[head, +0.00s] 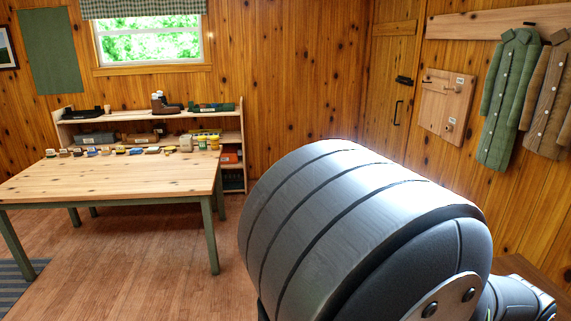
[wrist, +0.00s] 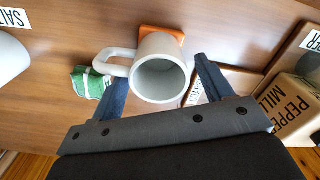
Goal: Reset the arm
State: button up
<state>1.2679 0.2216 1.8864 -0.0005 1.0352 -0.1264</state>
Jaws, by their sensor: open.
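My gripper (wrist: 160,72) shows in the wrist view with its two dark fingers spread apart. A pale grey mug (wrist: 151,53) appears between and beyond the fingertips, its open mouth facing the camera and its handle to the left. The fingers are not closed on it; I cannot tell whether either one touches it. In the head view, my own arm link fills the lower right foreground, and the gripper does not show there.
Near the mug are an orange item (wrist: 161,33), a green and white packet (wrist: 88,84) and a box marked PEPPER MILL (wrist: 288,108). A white rounded object (wrist: 10,58) is at left. Across the room stand a wooden table (head: 110,183) and a shelf (head: 231,136).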

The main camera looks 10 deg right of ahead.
jog(key=shift+f, duration=0.85)
notch_tip(320, 180, up, 12)
jog(key=r, duration=0.1)
notch_tip(320, 180, down, 13)
jog(key=shift+f, duration=0.1)
notch_tip(320, 180, up, 5)
jog(key=shift+s+f, duration=0.1)
jog(key=shift+f, duration=0.05)
jog(key=s+a+r, duration=0.2)
jog(key=s+r, duration=0.5)
jog(key=s, duration=0.5)
jog(key=s+d+f, duration=0.1)
jog(key=s+d, duration=0.2)
jog(key=d, duration=0.4)
jog(key=s+d+f, duration=0.2)
jog(key=s+d, duration=0.2)
jog(key=d, duration=0.4)
jog(key=shift+m, duration=0.4)
jog(key=w+d+f, duration=0.1)
jog(key=w, duration=0.1)
jog(key=w+d+f, duration=0.1)
jog(key=w+f, duration=0.1)
jog(key=w, duration=0.1)
jog(key=w+d+f, duration=0.2)
jog(key=w, duration=0.1)
jog(key=shift+w, duration=0.15)
